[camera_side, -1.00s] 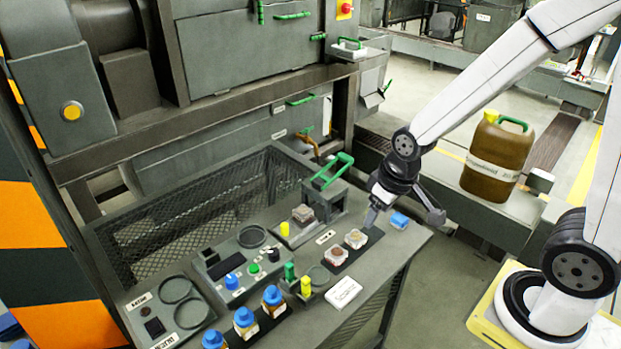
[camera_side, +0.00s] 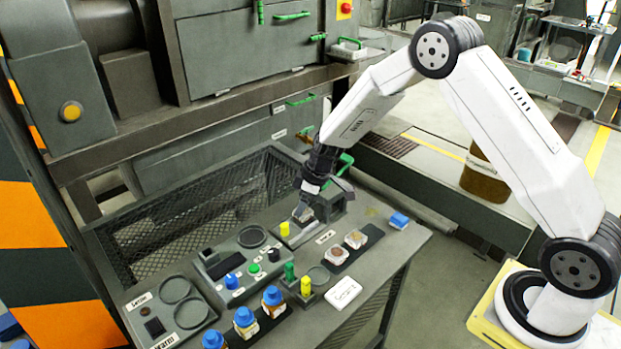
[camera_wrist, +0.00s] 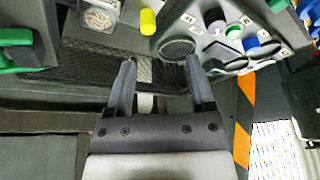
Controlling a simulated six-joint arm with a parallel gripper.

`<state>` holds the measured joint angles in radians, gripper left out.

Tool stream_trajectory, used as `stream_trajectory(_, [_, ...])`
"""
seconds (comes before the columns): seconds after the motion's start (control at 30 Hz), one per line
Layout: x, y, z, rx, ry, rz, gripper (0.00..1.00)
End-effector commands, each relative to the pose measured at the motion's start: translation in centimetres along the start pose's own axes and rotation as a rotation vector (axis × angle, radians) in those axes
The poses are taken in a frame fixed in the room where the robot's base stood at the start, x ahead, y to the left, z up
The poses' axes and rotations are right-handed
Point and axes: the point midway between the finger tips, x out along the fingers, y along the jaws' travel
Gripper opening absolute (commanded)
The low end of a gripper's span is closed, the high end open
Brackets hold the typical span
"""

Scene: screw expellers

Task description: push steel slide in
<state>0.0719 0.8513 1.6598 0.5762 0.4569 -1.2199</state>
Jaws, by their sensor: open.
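The green-handled grey device stands at the back of the bench; its green handle (camera_side: 345,163) shows behind my wrist, and a green handle (camera_wrist: 15,50) is at the left of the wrist view. A clear cup with tan bits (camera_wrist: 98,17) sits at the device's grey front part.
Two sample cups (camera_side: 345,247) sit on a dark strip to the right. A blue block (camera_side: 399,220) is near the right edge. Blue-capped bottles (camera_side: 272,301) line the front. A control box with buttons (camera_side: 245,275) and a mesh bin (camera_side: 180,215) lie left.

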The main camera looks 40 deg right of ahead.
Motion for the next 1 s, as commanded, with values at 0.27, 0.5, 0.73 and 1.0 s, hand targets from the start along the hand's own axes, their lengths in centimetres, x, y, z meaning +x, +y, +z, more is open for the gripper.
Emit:
stream_trajectory(0.27, [4.1, 2.0, -1.0, -0.113, 0.045, -0.019, 0.69])
stream_trajectory(0.5, [4.6, 2.3, -1.2, -0.134, 0.054, -0.021, 0.69])
stream_trajectory(0.73, [5.0, 2.2, -1.2, -0.133, 0.052, -0.021, 0.69])
stream_trajectory(1.0, [7.0, 2.2, -1.2, -0.132, 0.052, -0.021, 0.69])
